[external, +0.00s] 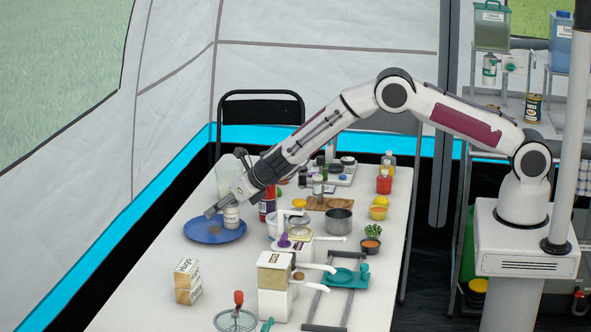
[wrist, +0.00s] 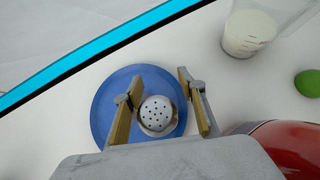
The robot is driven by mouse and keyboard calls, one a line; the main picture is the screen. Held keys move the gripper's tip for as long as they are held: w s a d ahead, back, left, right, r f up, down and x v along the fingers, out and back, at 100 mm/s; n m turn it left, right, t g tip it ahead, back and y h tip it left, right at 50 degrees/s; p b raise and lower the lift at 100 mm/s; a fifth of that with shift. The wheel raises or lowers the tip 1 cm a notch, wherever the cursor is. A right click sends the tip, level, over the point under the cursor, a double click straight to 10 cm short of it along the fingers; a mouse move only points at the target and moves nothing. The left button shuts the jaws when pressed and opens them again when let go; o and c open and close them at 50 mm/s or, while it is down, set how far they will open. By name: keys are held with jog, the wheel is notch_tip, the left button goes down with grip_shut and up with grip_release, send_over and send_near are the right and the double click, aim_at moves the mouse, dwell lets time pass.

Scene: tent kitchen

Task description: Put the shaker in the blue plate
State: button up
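My gripper (wrist: 160,82) is open, with one finger on each side of the shaker. A blue gap shows between the shaker and the right finger; the left finger is very close to it. The shaker's base seems to rest on the plate, but its contact is not clearly seen. My gripper (external: 216,206) is low over the plate in the external view.
A clear jug of white liquid (external: 229,170) stands behind the plate. A red can (external: 267,204) is just right of the shaker. A carton (external: 187,282) stands in front. Pots, a cutting board and appliances crowd the right side. The table left-front of the plate is clear.

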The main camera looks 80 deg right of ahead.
jog(key=shift+r, duration=0.2)
jog(key=shift+r, duration=0.2)
jog(key=v, duration=1.2)
dwell(0.5)
dwell(0.6)
